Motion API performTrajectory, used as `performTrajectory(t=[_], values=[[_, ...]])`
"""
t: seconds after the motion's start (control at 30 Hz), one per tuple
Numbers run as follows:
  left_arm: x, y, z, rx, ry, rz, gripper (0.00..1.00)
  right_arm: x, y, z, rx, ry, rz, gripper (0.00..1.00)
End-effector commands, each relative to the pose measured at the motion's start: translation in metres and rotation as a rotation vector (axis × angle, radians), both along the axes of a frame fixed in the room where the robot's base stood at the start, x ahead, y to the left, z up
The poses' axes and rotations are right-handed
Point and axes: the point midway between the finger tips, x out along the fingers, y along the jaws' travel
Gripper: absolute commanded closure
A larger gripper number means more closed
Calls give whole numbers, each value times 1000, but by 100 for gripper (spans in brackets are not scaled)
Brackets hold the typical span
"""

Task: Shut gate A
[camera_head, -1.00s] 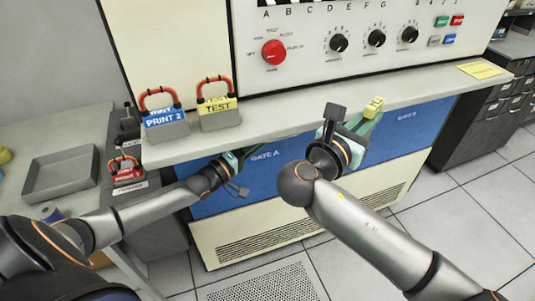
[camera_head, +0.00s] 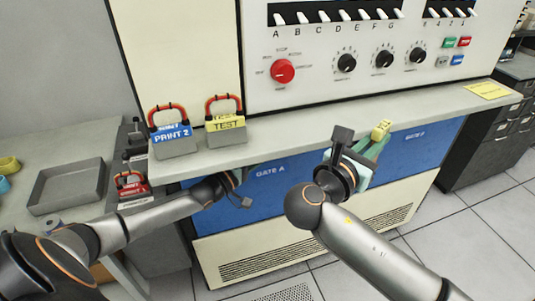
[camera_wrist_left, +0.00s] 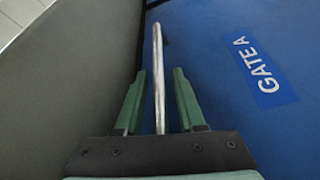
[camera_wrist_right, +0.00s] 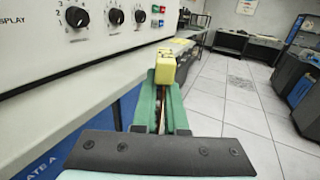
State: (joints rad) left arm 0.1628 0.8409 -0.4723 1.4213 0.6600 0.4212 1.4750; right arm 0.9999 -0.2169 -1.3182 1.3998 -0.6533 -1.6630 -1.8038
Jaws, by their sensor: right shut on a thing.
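Gate A is the blue panel (camera_head: 290,190) under the left part of the ledge, with a white label; it also shows in the left wrist view (camera_wrist_left: 225,40). A slim upright metal bar (camera_wrist_left: 158,70) stands near its left edge. My left gripper (camera_wrist_left: 158,85) is open, its green fingers on either side of the bar with gaps visible. In the head view my left gripper (camera_head: 235,180) is below the ledge, partly hidden. My right gripper (camera_head: 372,148) is shut on a small yellow block (camera_wrist_right: 165,67), in front of the ledge near Gate B (camera_head: 410,140).
A ledge (camera_head: 310,130) runs above the gates. On it stand card boxes marked PRINT 2 (camera_head: 172,140) and TEST (camera_head: 226,130), with red handles. A red card box (camera_head: 131,185) and grey tray (camera_head: 68,187) are at left. Tiled floor (camera_head: 480,235) is free at right.

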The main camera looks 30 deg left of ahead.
Motion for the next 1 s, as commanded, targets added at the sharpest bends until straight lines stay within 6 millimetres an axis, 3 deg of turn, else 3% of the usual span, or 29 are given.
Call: performTrajectory(t=[0.47, 1.0], values=[[-11, 0, -5, 0, 7, -5, 53, 0, 0, 1, 0, -1, 0, 100], [-91, 24, -13, 3, 7, -4, 53, 0, 0, 10, 0, 0, 0, 100]])
